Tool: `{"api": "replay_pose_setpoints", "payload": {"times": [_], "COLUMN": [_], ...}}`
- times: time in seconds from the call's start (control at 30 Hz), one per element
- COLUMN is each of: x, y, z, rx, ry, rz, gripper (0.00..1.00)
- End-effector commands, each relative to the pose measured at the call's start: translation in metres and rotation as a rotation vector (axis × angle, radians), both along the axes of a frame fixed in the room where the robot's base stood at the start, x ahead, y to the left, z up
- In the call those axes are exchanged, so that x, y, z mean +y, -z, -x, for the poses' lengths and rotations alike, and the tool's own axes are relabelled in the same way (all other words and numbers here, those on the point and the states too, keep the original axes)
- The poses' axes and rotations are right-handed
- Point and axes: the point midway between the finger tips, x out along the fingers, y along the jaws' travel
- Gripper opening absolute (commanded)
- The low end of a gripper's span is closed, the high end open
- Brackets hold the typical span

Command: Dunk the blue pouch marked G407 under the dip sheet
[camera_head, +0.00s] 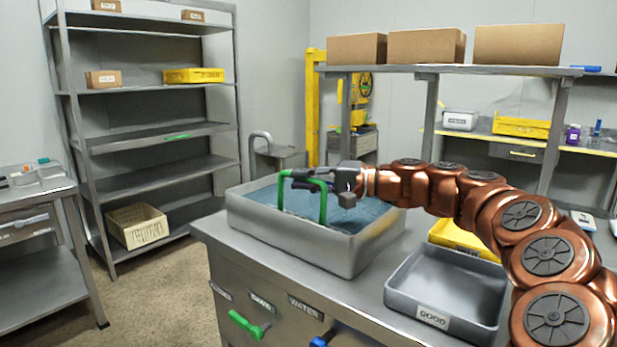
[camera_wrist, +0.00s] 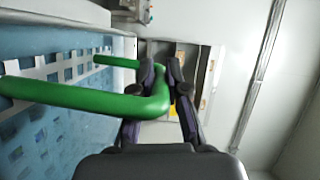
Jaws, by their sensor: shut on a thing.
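My gripper (camera_head: 308,178) is shut on the green handle (camera_head: 323,205) above the grey water tub (camera_head: 300,245). The handle belongs to a pale perforated dip sheet (camera_wrist: 60,72), seen over blue water in the wrist view. In the head view the blue water (camera_head: 355,213) shows inside the tub, and the sheet cannot be made out there. I cannot make out the blue pouch marked G407 in either view.
A grey tray (camera_head: 445,285) marked GOOD sits right of the tub on the bench, with a yellow bin (camera_head: 465,238) behind it. A shelf rack (camera_head: 150,130) stands at left. Boxes (camera_head: 425,46) sit on the rear shelf.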

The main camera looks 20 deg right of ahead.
Motion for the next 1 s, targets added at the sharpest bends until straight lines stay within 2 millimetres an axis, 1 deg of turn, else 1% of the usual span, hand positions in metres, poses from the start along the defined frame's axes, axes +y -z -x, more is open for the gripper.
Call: {"api": "replay_pose_setpoints", "payload": {"times": [0.03, 0.2, 0.77, 0.8, 1.0], "x": [0.001, 0.002, 0.003, 0.003, 0.003], "y": [0.008, 0.017, 0.024, 0.024, 0.023], "z": [0.001, 0.001, 0.001, 0.001, 0.001], "rx": [-0.011, -0.034, -0.04, -0.04, -0.042], "ry": [0.001, 0.002, -0.001, -0.001, 0.0], "rz": [0.015, 0.056, 0.078, 0.079, 0.077], "gripper": [0.0, 0.0, 0.0, 0.18, 0.39]}}
